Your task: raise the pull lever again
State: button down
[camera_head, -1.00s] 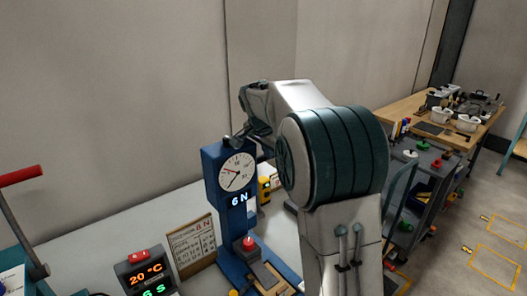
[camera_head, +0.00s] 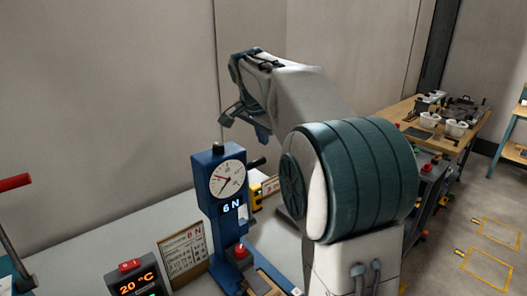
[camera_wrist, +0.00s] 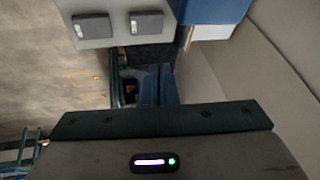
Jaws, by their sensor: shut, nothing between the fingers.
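The blue force tester (camera_head: 206,195) stands upright on the bench, with a round white dial (camera_head: 228,180) and a lit display reading 6 N. A dark-ended lever (camera_head: 257,162) sticks out from its right side, sloping slightly upward; I take this for the pull lever. My gripper (camera_head: 262,134) is shut and empty, above the tester and just over the lever, apart from it. In the wrist view my shut blue fingers (camera_wrist: 158,86) show with nothing between them. A blue body (camera_wrist: 212,10) at the top edge there may be part of the tester.
A red-handled lever (camera_head: 15,183) stands at the far left. A 20 °C display box (camera_head: 138,279) and a framed card (camera_head: 184,252) stand left of the tester. A yellow device (camera_head: 256,190) is behind it. The wall is close behind.

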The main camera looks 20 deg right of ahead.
jog(key=s+d+f+m+t+y+b, duration=0.2)
jog(key=s+d+f+t+y+b, duration=0.15)
jog(key=s+d+y+b, duration=0.2)
jog(key=w+a+f+p, duration=0.2)
jog(key=w+a+f, duration=0.1)
jog(key=w+f, duration=0.4)
jog(key=w, duration=0.2)
jog(key=shift+w+a+y, duration=0.35)
jog(key=shift+w+a, duration=0.05)
dwell(0.3)
jog(key=shift+w+d+p, duration=0.1)
jog(key=shift+p, duration=0.4)
